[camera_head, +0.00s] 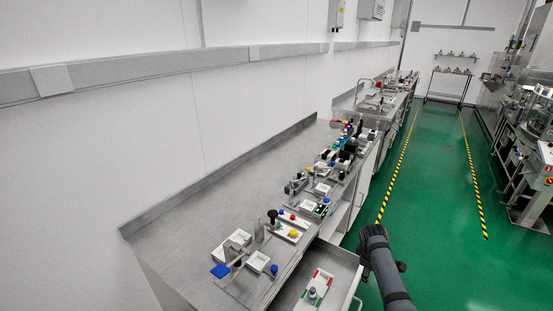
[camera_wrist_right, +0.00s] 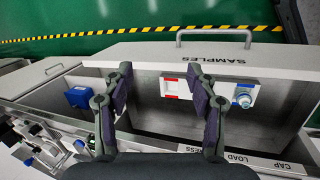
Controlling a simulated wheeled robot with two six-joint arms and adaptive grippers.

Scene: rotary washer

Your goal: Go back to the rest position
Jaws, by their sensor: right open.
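My right gripper (camera_wrist_right: 161,88) is open in the right wrist view, its two dark fingers apart with nothing between them. It is over or near an open drawer labelled SAMPLES (camera_wrist_right: 150,55); its height above the drawer is hard to tell. In the head view my right arm comes in from the bottom, to the right of the open drawer (camera_head: 342,262); its fingers cannot be made out there. My left gripper is in neither view.
A white holder (camera_head: 325,279) with red and green marks and a small upright piece (camera_head: 313,293) sits in the drawer. Green floor (camera_head: 435,200) is open at right.

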